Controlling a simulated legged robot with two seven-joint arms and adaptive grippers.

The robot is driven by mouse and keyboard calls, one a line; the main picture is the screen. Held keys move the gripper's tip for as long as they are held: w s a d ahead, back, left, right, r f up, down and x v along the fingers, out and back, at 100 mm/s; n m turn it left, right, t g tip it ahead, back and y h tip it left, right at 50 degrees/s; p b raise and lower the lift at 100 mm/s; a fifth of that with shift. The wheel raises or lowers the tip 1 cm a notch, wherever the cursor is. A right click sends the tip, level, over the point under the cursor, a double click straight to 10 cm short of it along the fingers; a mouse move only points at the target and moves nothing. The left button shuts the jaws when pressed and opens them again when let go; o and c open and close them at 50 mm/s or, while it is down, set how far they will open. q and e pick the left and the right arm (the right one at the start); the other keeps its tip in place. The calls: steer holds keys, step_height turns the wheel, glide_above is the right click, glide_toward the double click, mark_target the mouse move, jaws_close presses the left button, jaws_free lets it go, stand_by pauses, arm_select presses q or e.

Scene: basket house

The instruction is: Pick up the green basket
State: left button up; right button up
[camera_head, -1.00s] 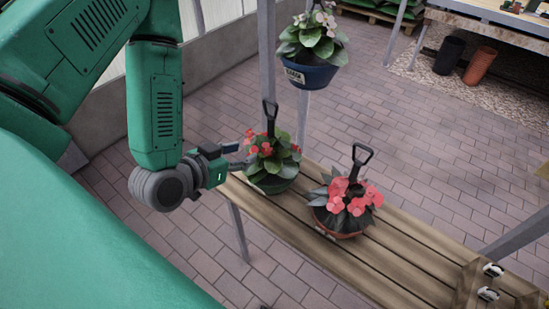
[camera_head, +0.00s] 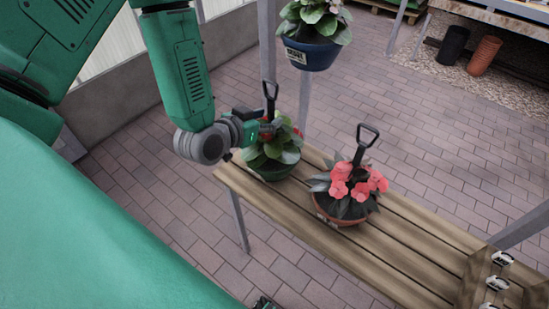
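The green basket (camera_head: 272,173) stands upright at the far left end of the wooden bench. My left gripper (camera_head: 268,129) is over the left side of the plant, right by the lower part of the handle. Its fingers are hard to make out against the leaves and handle, so I cannot tell whether it is open or touching the handle.
A reddish basket (camera_head: 345,216) with pink flowers and a black handle stands to the right on the bench (camera_head: 395,262). A blue basket (camera_head: 312,55) hangs above by a grey post. White-topped items (camera_head: 498,271) sit at lower right.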

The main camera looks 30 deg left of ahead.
mark_target(269, 117)
arm_select(q)
steer(key=shift+w+a+f, duration=0.2)
steer(key=shift+w+f, duration=0.1)
steer(key=shift+w, duration=0.3)
steer(key=shift+w+a+f, duration=0.15)
steer(key=shift+w+f, duration=0.15)
steer(key=shift+w, duration=0.3)
steer(key=shift+w+a+f, duration=0.25)
steer(key=shift+w+a, duration=0.05)
steer(key=shift+d+r, duration=0.15)
steer(key=shift+d, duration=0.25)
jaws_close()
steer(key=shift+d+r, duration=0.15)
steer(key=shift+d, duration=0.1)
steer(key=shift+a, duration=0.1)
steer(key=shift+a, duration=0.15)
